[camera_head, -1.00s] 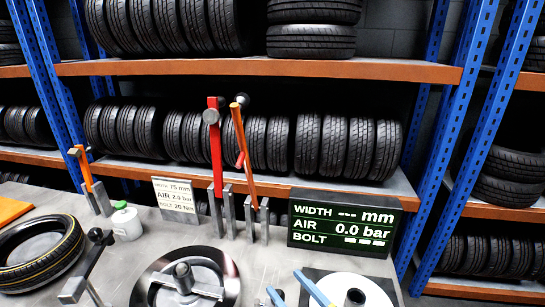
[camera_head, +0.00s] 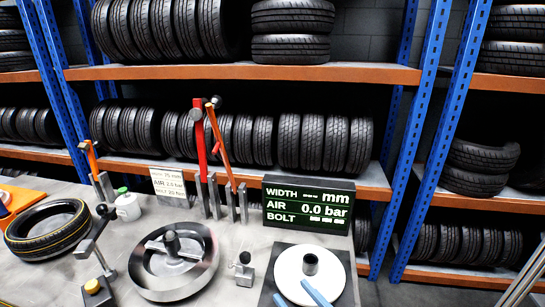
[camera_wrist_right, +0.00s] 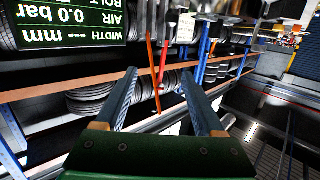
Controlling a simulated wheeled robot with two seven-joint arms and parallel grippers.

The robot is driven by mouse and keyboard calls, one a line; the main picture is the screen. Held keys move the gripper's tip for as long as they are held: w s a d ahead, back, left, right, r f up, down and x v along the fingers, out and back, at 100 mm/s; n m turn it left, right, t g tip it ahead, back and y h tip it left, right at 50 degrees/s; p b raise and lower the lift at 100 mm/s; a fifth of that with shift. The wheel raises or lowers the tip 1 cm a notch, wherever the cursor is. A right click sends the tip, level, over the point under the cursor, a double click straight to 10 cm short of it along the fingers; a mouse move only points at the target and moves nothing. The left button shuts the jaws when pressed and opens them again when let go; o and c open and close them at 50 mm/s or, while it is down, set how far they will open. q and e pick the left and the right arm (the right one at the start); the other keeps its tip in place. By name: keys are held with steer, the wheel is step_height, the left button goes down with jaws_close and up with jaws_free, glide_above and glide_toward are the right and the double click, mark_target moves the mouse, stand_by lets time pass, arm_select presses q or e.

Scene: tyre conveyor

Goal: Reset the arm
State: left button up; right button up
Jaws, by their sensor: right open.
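My right gripper (camera_head: 298,296) shows at the bottom edge of the head view. Its two blue fingers are spread, with the tips over the white disc (camera_head: 330,272) on a black plate. In the right wrist view the fingers of this gripper (camera_wrist_right: 160,76) stand wide apart with nothing between them. The rest of the right arm is out of the head view. My left gripper is not in view.
On the grey bench (camera_head: 215,270) are a tyre (camera_head: 47,229), a round metal fixture (camera_head: 175,255), upright tools (camera_head: 202,145) in holders and a display (camera_head: 306,205). Behind it stand racks (camera_head: 240,73) of tyres.

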steer(key=s+d+f+m+g+h, duration=0.1)
steer(key=s+d+f+g+h, duration=0.1)
steer(key=s+f, duration=0.1)
steer(key=s+d+f+m+g+h, duration=0.1)
steer(key=s+d+f+g+h, duration=0.1)
steer(key=s+d+f+g, duration=0.1)
steer(key=s+d+f+m+g+h, duration=0.1)
steer(key=s+d+f+g+h, duration=0.1)
steer(key=s+f, duration=0.3)
steer(key=shift+d+f+g+h, duration=0.3)
steer(key=shift+d+f+h, duration=0.15)
steer(key=shift+d, duration=0.25)
steer(key=s+d+f+g+h, duration=0.1)
steer(key=s+d+f+g, duration=0.15)
steer(key=s, duration=0.35)
steer(key=s+f+g+b, duration=0.25)
steer(key=f+b, duration=0.35)
steer(key=f, duration=1.7)
arm_select(q)
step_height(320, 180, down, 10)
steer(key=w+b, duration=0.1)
steer(key=b, duration=0.3)
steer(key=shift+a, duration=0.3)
arm_select(e)
steer(key=s+d+f, duration=0.2)
steer(key=s+f, duration=1)
steer(key=f, duration=0.1)
steer(key=shift+s+f+g, duration=0.2)
steer(key=shift+s+g, duration=0.1)
steer(key=shift+g, duration=0.1)
